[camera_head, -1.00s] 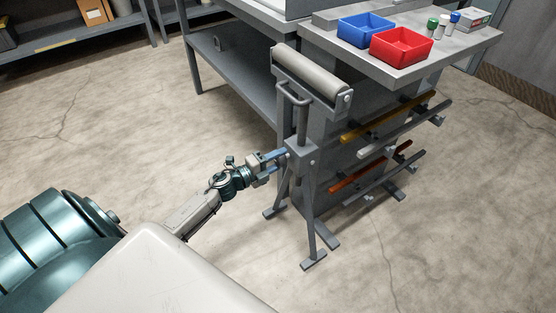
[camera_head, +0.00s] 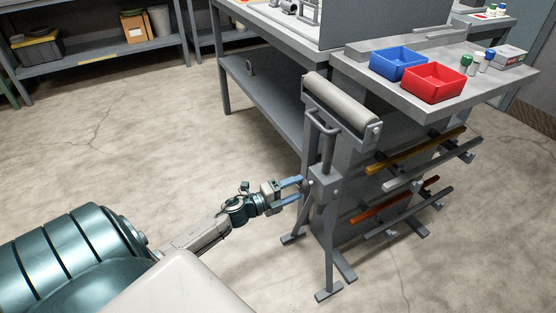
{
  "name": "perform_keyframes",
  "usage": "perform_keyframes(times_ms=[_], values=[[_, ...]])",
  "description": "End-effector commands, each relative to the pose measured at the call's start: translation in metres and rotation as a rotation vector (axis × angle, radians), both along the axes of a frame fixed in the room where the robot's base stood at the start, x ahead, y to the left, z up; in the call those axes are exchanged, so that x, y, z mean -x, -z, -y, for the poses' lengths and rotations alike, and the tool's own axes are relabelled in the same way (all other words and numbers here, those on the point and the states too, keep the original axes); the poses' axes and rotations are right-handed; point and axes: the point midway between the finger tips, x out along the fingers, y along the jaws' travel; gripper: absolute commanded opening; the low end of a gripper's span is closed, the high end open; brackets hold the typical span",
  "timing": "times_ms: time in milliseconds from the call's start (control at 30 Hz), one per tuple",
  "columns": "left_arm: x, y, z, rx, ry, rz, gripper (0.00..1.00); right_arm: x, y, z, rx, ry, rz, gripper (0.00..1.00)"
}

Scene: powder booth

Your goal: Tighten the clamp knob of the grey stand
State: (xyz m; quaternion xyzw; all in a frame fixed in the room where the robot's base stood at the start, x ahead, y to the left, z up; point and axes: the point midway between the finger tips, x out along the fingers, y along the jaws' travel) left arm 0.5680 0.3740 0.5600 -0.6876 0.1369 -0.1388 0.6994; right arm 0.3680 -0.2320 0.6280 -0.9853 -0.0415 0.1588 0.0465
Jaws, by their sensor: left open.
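The grey stand (camera_head: 328,226) stands on the floor at the middle right, upright on splayed legs, with a grey roller across its top and a loop handle under it. Its clamp block (camera_head: 323,185) is at mid-height. The clamp knob is small and hard to make out, on the block's left side by my fingertips. My left gripper (camera_head: 297,190) is open, its two blue fingers pointing right at that side, one above the other. I cannot tell whether they touch the knob. My right gripper is not in view.
A workbench (camera_head: 262,95) stands behind the stand. A side table (camera_head: 425,106) carries a blue bin (camera_head: 398,63), a red bin (camera_head: 433,82) and small bottles. Several coloured bars (camera_head: 415,150) stick out on a rack right of the stand. The floor at left is clear.

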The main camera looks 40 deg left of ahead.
Motion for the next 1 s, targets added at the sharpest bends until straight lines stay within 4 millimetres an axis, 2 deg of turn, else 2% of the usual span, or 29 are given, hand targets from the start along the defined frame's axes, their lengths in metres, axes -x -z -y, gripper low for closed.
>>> perform_keyframes(times_ms=[200,333,433,633,1000], values=[[0.036,0.002,-0.015,-0.003,0.002,-0.003,0.64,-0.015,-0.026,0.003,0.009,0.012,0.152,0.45],[0.052,0.002,-0.021,-0.003,0.002,-0.004,0.64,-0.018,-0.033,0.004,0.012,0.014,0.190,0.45],[0.062,0.000,-0.025,0.000,0.003,-0.003,0.64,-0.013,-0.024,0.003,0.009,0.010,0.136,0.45],[0.073,0.000,-0.030,-0.001,0.001,-0.002,0.64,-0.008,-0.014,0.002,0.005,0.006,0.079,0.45],[0.075,0.000,-0.031,-0.001,0.000,0.000,0.64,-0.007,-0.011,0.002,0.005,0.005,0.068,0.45]])
